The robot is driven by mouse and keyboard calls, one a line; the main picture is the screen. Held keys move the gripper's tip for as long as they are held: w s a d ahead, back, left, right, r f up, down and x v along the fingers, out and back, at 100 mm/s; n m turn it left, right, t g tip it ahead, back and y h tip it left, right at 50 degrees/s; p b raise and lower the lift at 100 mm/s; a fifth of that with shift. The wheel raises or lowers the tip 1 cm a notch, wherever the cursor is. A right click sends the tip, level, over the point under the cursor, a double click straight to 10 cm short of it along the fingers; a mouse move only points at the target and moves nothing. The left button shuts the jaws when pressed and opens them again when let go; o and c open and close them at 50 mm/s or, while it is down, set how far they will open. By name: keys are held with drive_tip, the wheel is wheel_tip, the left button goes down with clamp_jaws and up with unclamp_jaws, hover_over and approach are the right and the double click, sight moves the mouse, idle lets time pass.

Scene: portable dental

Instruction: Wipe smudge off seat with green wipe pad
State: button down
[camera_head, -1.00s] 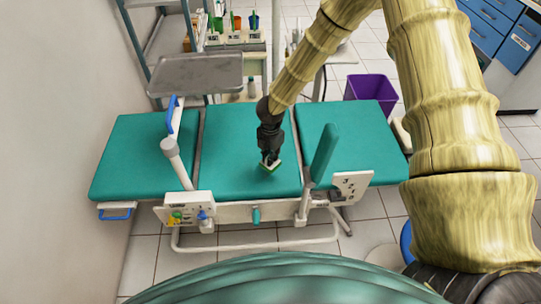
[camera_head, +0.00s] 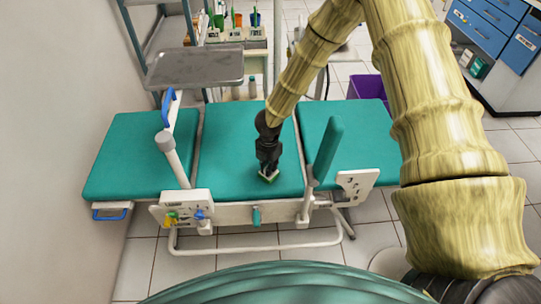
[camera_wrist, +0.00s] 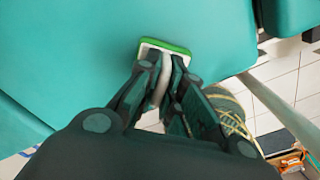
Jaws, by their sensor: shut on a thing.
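The teal seat (camera_head: 228,150) is the middle section of a padded dental chair. My gripper (camera_head: 268,172) is over its front part, pointing down. It is shut on the wipe pad (camera_head: 270,178), a small green pad with a white grip. In the wrist view, the fingers (camera_wrist: 165,85) close around the white grip, and the green edge of the pad (camera_wrist: 168,46) lies against or just above the teal seat (camera_wrist: 90,50). I cannot tell if it touches. No smudge shows on the seat in either view; the pad and gripper hide part of the surface.
A teal armrest (camera_head: 328,148) stands right of my gripper. A grey tray (camera_head: 195,68) on a white post (camera_head: 172,158) is at the left. A purple bin (camera_head: 370,88) is behind the chair. The chair's front edge is close to the pad.

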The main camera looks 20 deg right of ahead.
drive_tip(key=shift+a+f, duration=0.25)
drive_tip(key=shift+a, duration=0.2)
drive_tip(key=shift+w+a+r, duration=0.15)
drive_tip(key=shift+a+r, duration=0.05)
drive_tip(key=shift+a, duration=0.05)
drive_tip(key=shift+w+a+f, duration=0.15)
drive_tip(key=shift+a+f, duration=0.05)
drive_tip(key=shift+a, duration=0.45)
drive_tip(key=shift+r, duration=0.15)
drive_tip(key=shift+d, duration=0.7)
drive_tip(key=shift+s+d, duration=0.25)
drive_tip(key=shift+d, duration=0.05)
drive_tip(key=shift+s+d, duration=0.15)
drive_tip(key=shift+d, duration=0.5)
drive_tip(key=shift+s+d+r+p, duration=0.1)
drive_tip(key=shift+d+r+p, duration=0.1)
drive_tip(key=shift+p, duration=0.3)
drive_tip(key=shift+r, duration=0.8)
drive_tip(key=shift+r+p, duration=2.1)
drive_tip(key=shift+r, duration=0.8)
